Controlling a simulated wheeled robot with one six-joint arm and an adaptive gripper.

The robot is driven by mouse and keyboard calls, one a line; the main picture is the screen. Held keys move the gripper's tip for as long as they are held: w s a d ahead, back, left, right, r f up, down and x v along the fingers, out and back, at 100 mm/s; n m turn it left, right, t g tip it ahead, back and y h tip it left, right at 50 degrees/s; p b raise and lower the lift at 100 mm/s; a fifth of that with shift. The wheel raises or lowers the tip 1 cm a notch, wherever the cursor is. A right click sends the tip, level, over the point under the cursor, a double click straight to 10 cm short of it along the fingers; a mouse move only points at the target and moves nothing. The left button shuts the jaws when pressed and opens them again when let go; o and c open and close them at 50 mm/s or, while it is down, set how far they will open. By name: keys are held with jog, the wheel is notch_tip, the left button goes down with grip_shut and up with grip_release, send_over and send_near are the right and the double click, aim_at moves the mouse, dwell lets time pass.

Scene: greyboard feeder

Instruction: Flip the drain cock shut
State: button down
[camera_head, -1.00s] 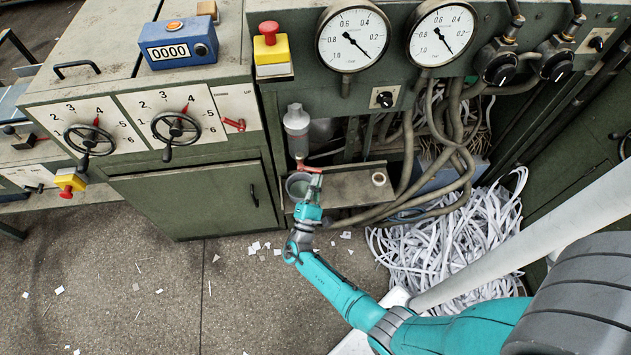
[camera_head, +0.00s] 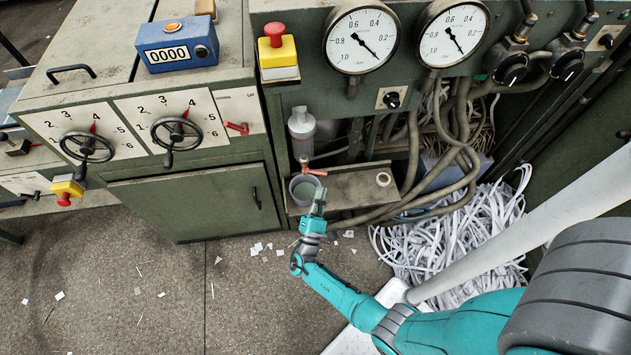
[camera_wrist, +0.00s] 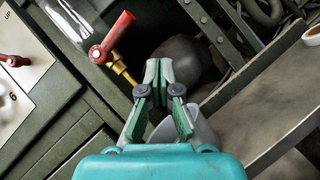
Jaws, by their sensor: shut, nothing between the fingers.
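The drain cock (camera_head: 314,171) has a red lever and sits under a grey cylindrical bowl (camera_head: 301,123) on the machine front. In the head view its lever points right, roughly level. In the wrist view the red lever (camera_wrist: 112,37) slants up and right from its hub, and a brass outlet (camera_wrist: 124,72) slants down right. My gripper (camera_head: 319,196) is shut and empty, just below the lever in the head view. In the wrist view its fingertips (camera_wrist: 158,70) are together, to the right of the brass outlet, with a visible gap to the lever.
A grey cup (camera_head: 295,187) stands under the cock, close beside my fingers. A metal shelf (camera_head: 355,190) with a small ring-shaped item (camera_head: 383,179) extends right. Hoses (camera_head: 462,150) hang further right above a heap of paper strips (camera_head: 450,235). The floor in front is mostly clear.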

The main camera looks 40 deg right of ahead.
jog(key=s+a+f, duration=0.4)
jog(key=s+f, duration=0.1)
jog(key=s, duration=0.1)
jog(key=shift+s+a, duration=0.3)
jog(key=shift+a, duration=0.05)
dwell(0.4)
